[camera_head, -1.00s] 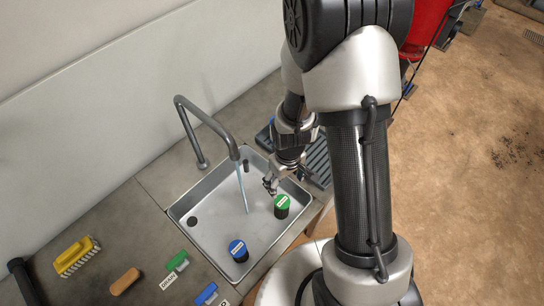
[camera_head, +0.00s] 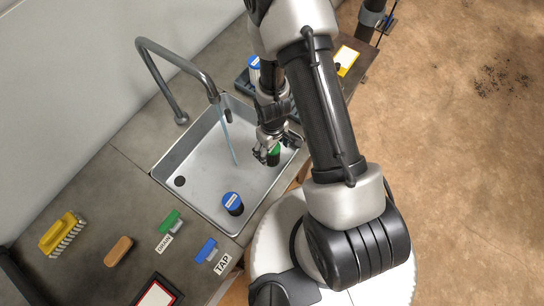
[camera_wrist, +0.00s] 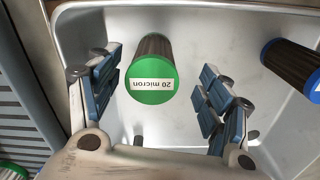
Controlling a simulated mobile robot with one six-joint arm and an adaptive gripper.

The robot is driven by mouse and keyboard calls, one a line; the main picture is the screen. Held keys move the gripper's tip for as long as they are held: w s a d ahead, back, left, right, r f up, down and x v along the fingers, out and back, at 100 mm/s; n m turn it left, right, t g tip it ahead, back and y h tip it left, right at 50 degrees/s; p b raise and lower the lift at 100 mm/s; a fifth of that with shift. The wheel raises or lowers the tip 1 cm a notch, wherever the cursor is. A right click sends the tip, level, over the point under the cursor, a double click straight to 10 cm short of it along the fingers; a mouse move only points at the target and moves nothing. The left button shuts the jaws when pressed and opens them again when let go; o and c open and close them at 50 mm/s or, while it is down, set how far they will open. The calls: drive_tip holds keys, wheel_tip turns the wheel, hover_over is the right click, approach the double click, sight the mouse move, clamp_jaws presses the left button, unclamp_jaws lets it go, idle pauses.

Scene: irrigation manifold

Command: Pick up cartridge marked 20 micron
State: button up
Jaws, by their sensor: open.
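The cartridge marked 20 micron (camera_wrist: 152,82) has a green cap with a white label and a dark body. It stands in the metal sink, and its green top shows in the head view (camera_head: 274,152), partly hidden by my gripper. My gripper (camera_head: 266,156) is over the sink beside this cartridge. In the wrist view my gripper (camera_wrist: 160,98) is open, with blue-padded fingers apart on both sides of the green cap. I see no contact between fingers and cartridge.
A blue-capped cartridge (camera_head: 232,203) stands in the sink (camera_head: 190,205). A faucet (camera_head: 178,60) runs water into it. A brush (camera_head: 62,234), a brown block (camera_head: 118,251), a green-handled piece (camera_head: 170,221) and a blue-handled piece (camera_head: 206,250) lie on the counter. Another blue-topped cartridge (camera_head: 254,62) stands behind.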

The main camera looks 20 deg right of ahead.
drive_tip(key=shift+w+d+f+b, duration=0.15)
drive_tip(key=shift+f+b, duration=0.5)
drive_tip(key=shift+f, duration=0.4)
drive_tip(key=shift+w+a+f+b, duration=0.1)
drive_tip(key=shift+w+f+b, duration=0.1)
drive_tip(key=shift+f+b, duration=0.65)
drive_tip(key=shift+w+d+f+b, duration=0.15)
drive_tip(key=shift+f+b, duration=0.35)
drive_tip(key=shift+f, duration=0.7)
drive_tip(key=shift+a+r, duration=0.1)
drive_tip(key=shift+c, duration=0.6)
drive_tip(key=c, duration=1.1)
drive_tip(key=shift+r, duration=0.1)
